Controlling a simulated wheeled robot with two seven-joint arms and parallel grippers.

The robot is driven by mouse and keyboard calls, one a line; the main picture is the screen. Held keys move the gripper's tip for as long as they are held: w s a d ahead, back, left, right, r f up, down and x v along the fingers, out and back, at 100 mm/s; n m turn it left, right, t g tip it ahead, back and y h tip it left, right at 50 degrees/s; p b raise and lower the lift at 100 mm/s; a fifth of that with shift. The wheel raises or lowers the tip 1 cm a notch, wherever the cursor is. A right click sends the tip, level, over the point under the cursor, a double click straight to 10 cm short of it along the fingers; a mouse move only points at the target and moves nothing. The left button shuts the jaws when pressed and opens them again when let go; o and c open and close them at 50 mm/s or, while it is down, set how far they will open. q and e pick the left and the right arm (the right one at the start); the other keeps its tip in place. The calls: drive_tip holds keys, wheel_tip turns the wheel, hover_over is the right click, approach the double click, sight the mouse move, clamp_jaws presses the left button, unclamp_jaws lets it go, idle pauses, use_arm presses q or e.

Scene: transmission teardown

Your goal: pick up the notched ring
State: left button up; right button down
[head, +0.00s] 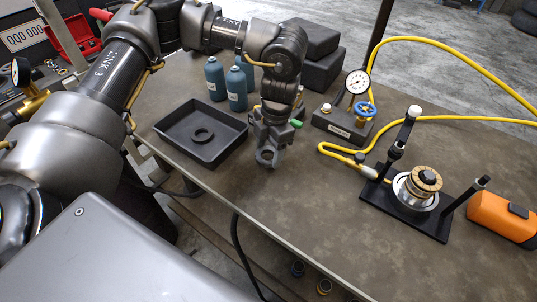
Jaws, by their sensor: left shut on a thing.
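My left gripper (270,144) points down over the table, right of the black tray. It is shut on a small grey ring-shaped part (267,157), which I take to be the notched ring. Its notches are too small to make out, and the fingers hide part of it. I cannot tell whether it is clear of the table. My right gripper is not in view.
Blue bottles (236,88) and dark boxes (322,68) stand behind the gripper. A gauge block (338,127) with a yellow hose (335,153) is to the right. A black fixture (408,218) with upright posts holds a round assembly (425,182). The front middle of the table is clear.

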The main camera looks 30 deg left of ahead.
use_arm(q)
drive_tip(key=s+d+r+b, duration=0.5)
drive_tip(key=s+r, duration=0.6)
drive_tip(key=s, duration=0.2)
drive_tip(key=w+a+f+m+t, duration=0.1)
drive_tip(key=w+m, duration=0.5)
drive_tip(key=m, duration=0.7)
drive_tip(key=w+a+f+m+t, duration=0.2)
drive_tip(key=w+m, duration=0.4)
drive_tip(key=m, duration=0.7)
drive_tip(key=shift+a+m, duration=0.4)
drive_tip(key=shift+a, duration=0.25)
